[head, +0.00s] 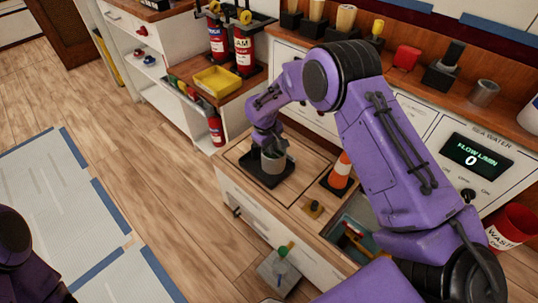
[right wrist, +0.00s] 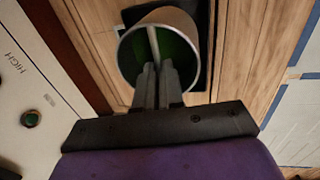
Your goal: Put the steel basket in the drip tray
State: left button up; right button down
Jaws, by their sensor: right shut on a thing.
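The steel basket (head: 272,167) is a small grey, round, open-topped container that stands upright at the black square drip tray (head: 252,176) on the wooden counter. My right gripper (head: 272,150) points down into its top. In the right wrist view the basket's round rim (right wrist: 122,62) shows, with a green inside and a pale bar across it. My right gripper (right wrist: 156,72) is shut on that bar. I cannot tell whether the basket's base touches the tray. My left gripper is out of view.
A yellow tray (head: 218,81) and fire extinguishers (head: 244,52) stand behind. A red waste bucket (head: 511,226) is far right.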

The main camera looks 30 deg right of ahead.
jog(key=shift+w+f, duration=0.6)
jog(key=shift+f, duration=0.2)
notch_tip(320, 180, down, 3)
jog(key=shift+w+d+f+b, duration=0.1)
jog(key=shift+w+f+b, duration=0.05)
jog(key=shift+b, duration=0.2)
jog(key=c, duration=1.3)
grip_release()
jog(key=shift+f, duration=0.1)
jog(key=shift+o, duration=0.2)
jog(key=shift+r, duration=0.35)
notch_tip(320, 180, up, 12)
jog(key=a+p, duration=0.1)
jog(key=a, duration=0.1)
jog(key=shift+s+a+f+p, duration=0.15)
jog(key=shift+s+f+p, duration=0.1)
jog(key=shift+s+p, duration=0.15)
